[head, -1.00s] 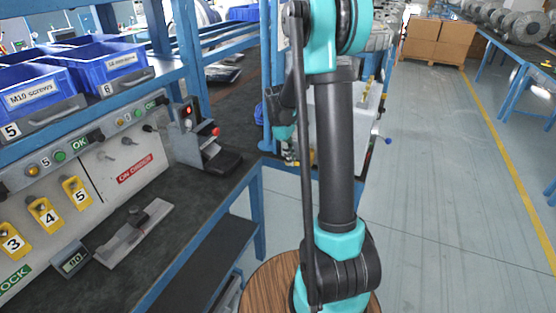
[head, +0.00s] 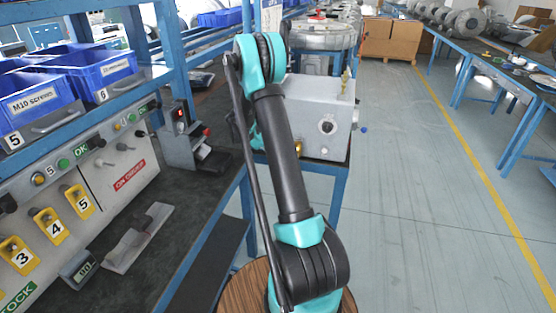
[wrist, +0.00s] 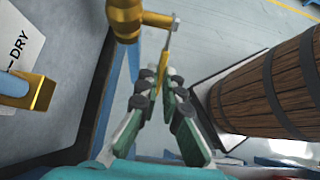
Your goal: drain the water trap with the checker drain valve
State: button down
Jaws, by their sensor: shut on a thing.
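In the wrist view a brass-gold valve body (wrist: 125,18) is at the top. A thin arm runs right from it to a yellow lever (wrist: 166,45) that hangs down between my fingertips. My gripper (wrist: 158,76) is shut on this lever, with the dark finger pads on either side of its lower end. I cannot tell whether the valve is open, and no water shows. In the head view my arm hides the gripper and the lever.
A panel marked DRY (wrist: 22,45) and a gold fitting (wrist: 32,92) are close on the left in the wrist view. A grey box (head: 318,118) with a round dial stands behind my arm. Blue screw bins (head: 35,98) are on the left shelf. The right floor is clear.

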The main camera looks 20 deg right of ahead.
dwell(0.4)
jog(key=c, duration=1.7)
grip_release()
notch_tip(320, 180, up, 10)
